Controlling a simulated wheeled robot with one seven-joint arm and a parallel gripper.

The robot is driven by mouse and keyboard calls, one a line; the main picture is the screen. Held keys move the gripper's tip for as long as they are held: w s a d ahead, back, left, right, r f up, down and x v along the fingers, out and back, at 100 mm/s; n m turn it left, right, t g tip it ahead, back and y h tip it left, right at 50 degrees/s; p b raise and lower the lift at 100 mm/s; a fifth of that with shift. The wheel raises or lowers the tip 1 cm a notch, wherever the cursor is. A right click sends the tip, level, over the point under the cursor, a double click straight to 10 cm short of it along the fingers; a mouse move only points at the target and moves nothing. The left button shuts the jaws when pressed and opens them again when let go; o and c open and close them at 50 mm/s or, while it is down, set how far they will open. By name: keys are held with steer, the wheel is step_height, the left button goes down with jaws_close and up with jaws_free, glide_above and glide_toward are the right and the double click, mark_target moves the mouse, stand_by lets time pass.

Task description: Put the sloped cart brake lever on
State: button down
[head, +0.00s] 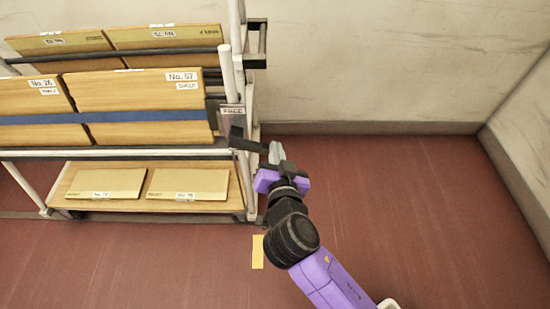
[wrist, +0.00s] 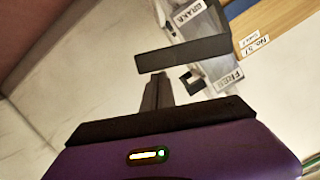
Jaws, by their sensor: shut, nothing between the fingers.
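The sloped cart (head: 150,90) stands at the left, with tilted boards on its racks. Its brake lever is a dark bar (wrist: 183,55) in the wrist view, crossing a grey plate between a BRAKE label (wrist: 188,13) and a FREE label (wrist: 222,82). In the head view the lever (head: 245,142) sticks out at the cart's right end, below the plate. My gripper (head: 271,153) is beside the lever's right end, shut and empty. Its fingertips (wrist: 158,78) show just short of the bar in the wrist view; I cannot tell whether they touch it.
A cart post (head: 228,72) rises behind the lever. Boards labelled No. 57 (head: 145,105) and No. 26 (head: 32,105) lean on the cart. Flat boards (head: 187,184) lie on the lower shelf. A yellow floor mark (head: 258,252) is near my arm. Red floor (head: 420,210) at right is clear up to the wall.

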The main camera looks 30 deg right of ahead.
steer(key=shift+w+a+f+m+t+y+b, duration=0.15)
steer(key=shift+f+m+b, duration=0.5)
steer(key=shift+b, duration=0.65)
steer(key=shift+s+f+m+t+y+b, duration=0.15)
steer(key=shift+f+m+b, duration=0.45)
steer(key=shift+b, duration=0.65)
steer(key=shift+w, duration=0.1)
